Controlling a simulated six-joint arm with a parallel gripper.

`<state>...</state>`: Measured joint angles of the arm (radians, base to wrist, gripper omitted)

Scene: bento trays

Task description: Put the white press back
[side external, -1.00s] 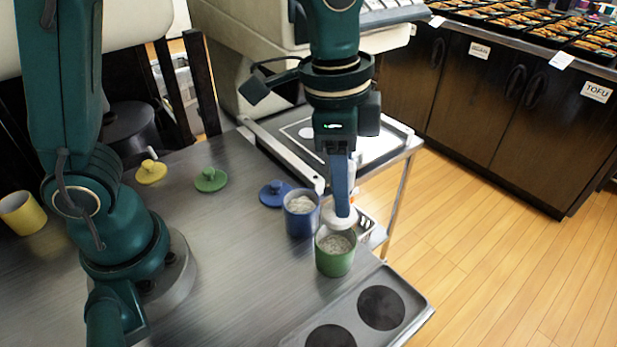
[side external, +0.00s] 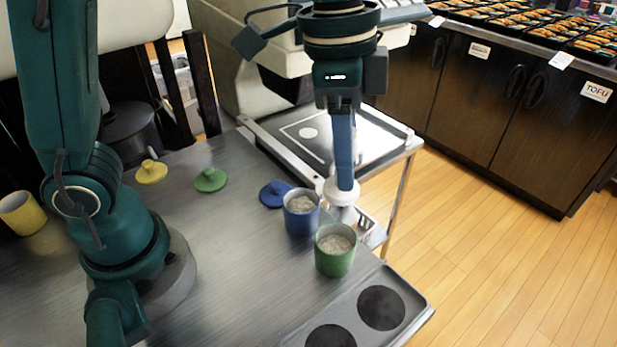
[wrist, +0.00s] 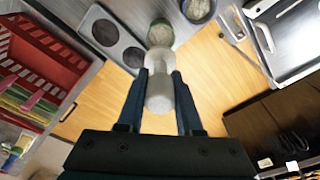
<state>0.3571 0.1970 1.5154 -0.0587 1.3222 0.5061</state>
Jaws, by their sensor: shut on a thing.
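The white press (side external: 341,192) is held in my gripper (side external: 342,178), its wide round end pointing down. In the side view it hangs past the table edge, up and to the right of the green cup (side external: 334,257). In the wrist view the press (wrist: 159,92) stands between the two blue fingers of my gripper (wrist: 160,75), which are shut on it. The green cup holds pale grainy food, and so does the blue cup (side external: 301,220) beside it. In the wrist view the green cup (wrist: 161,35) lies just beyond the press.
Blue (side external: 274,194), green (side external: 211,180) and yellow (side external: 151,172) lids lie on the metal table. A tray with two dark round spots (side external: 408,314) is at the front edge. A metal side stand (side external: 372,157) is behind. The wrist view shows a red basket (wrist: 42,57).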

